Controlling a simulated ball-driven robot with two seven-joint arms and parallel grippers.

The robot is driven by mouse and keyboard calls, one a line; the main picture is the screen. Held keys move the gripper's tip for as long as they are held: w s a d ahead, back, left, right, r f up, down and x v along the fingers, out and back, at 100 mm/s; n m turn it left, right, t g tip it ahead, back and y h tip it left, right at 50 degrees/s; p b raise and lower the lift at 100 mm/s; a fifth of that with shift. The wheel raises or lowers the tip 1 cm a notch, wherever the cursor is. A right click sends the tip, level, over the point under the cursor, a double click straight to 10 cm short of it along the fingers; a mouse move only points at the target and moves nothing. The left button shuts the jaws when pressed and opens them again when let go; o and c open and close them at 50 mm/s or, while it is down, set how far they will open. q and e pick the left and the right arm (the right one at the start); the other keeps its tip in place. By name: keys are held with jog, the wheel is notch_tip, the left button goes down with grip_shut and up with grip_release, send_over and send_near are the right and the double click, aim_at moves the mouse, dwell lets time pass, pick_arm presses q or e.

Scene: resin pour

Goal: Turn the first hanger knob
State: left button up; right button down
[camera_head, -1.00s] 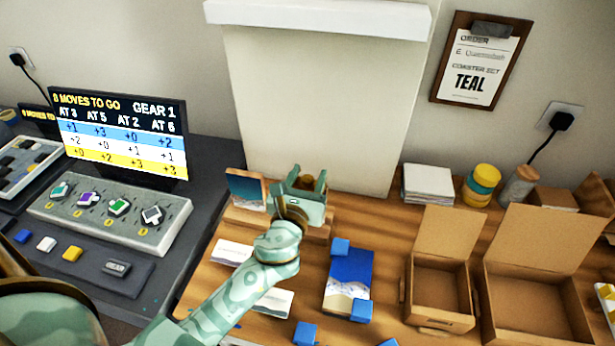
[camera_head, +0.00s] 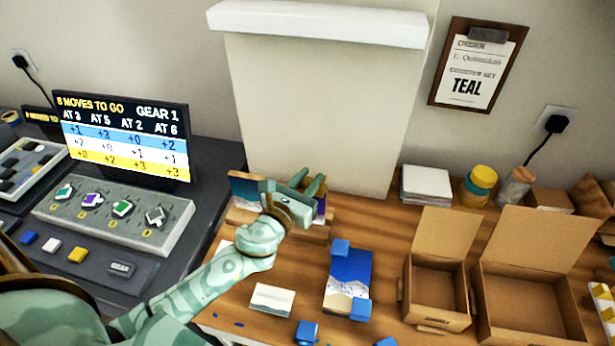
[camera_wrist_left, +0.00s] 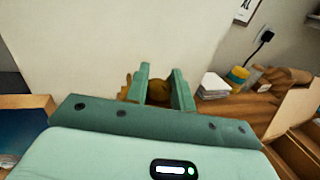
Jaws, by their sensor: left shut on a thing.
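My left gripper (camera_head: 308,184) is at the back of the wooden table, close to the pale upright panel. It is shut on a small brownish rounded thing, which shows between the two green fingers in the left wrist view (camera_wrist_left: 158,92); I cannot tell for sure that it is a hanger knob. The fingers hide most of it. A bit of purple shows just below the fingers in the head view. A control box (camera_head: 110,215) on the dark desk at left carries a row of coloured knobs, apart from my gripper. My right gripper is not in view.
A small picture (camera_head: 245,188) stands just left of my gripper. A blue-and-white panel (camera_head: 349,278) with blue blocks lies in front. Open cardboard boxes (camera_head: 437,285) stand at right. A screen (camera_head: 122,135) reads "8 moves to go". The pale panel (camera_head: 320,110) rises behind.

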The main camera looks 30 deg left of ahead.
pick_arm(q)
jog(key=shift+a+m+h, duration=0.1)
jog(key=shift+m+h, duration=0.6)
jog(key=shift+h, duration=0.4)
jog(key=shift+f+m+g+h+b, duration=0.1)
jog(key=shift+m+g+h+b, duration=0.3)
jog(key=shift+m+h+b, duration=0.6)
jog(key=shift+h, duration=0.5)
jog(key=o, duration=1)
